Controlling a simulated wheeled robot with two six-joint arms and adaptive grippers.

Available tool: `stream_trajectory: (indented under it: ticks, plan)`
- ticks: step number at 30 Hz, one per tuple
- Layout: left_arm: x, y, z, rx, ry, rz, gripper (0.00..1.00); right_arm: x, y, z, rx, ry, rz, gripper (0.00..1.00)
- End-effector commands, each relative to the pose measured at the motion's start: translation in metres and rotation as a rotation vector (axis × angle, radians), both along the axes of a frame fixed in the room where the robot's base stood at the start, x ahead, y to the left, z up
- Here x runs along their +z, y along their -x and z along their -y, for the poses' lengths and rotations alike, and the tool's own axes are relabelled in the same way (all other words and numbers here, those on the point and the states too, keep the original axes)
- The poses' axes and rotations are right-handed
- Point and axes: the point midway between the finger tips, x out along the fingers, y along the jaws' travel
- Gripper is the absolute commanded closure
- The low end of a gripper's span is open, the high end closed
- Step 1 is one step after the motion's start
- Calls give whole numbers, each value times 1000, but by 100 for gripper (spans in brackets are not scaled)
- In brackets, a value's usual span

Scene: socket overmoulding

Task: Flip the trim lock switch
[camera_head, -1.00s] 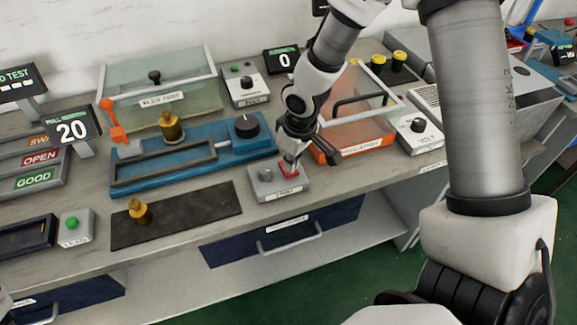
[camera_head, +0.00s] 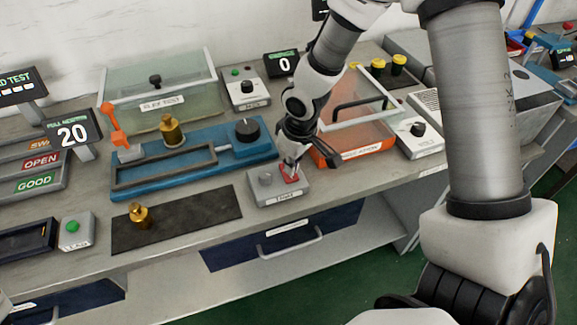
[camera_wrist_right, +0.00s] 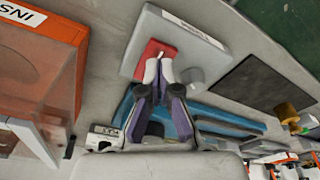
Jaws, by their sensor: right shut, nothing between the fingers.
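The trim box (camera_head: 280,196) is a small grey box on the bench, with a label on its front, a grey knob (camera_head: 265,178) and a red switch plate (camera_head: 292,178). In the right wrist view the red plate (camera_wrist_right: 151,57) shows a small pale lever at the fingertips, beside the grey knob (camera_wrist_right: 190,76). My right gripper (camera_head: 291,168) is shut and empty, pointing down at the red plate. Its fingertips (camera_wrist_right: 158,68) are at or very near the lever; contact is hard to tell. My left gripper is not in view.
A blue fixture (camera_head: 200,160) with a black knob stands behind left. An orange insulation box (camera_head: 355,145) with a raised clear lid is close on the right. A dark mat (camera_head: 185,222) with a brass piece lies left. Bare bench shows in front of the orange box.

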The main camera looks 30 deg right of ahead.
Motion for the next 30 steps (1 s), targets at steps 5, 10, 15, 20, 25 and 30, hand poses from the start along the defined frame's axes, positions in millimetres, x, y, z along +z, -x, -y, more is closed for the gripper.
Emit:
stream_trajectory:
  ticks: [5, 10, 15, 20, 25, 30]
  plan:
    - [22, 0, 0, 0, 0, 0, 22, 23, 0, 0, 0, 0, 1, 100]
    - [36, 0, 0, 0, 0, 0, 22, 39, 0, 0, 0, 0, 1, 100]
    - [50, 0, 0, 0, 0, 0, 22, 55, 0, 0, 0, 0, 1, 100]
    - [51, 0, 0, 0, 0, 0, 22, 56, 0, 0, 0, 0, 0, 100]
    - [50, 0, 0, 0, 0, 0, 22, 55, 0, 0, 0, 0, 0, 100]
    - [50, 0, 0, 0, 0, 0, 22, 55, 0, 0, 0, 0, 0, 100]
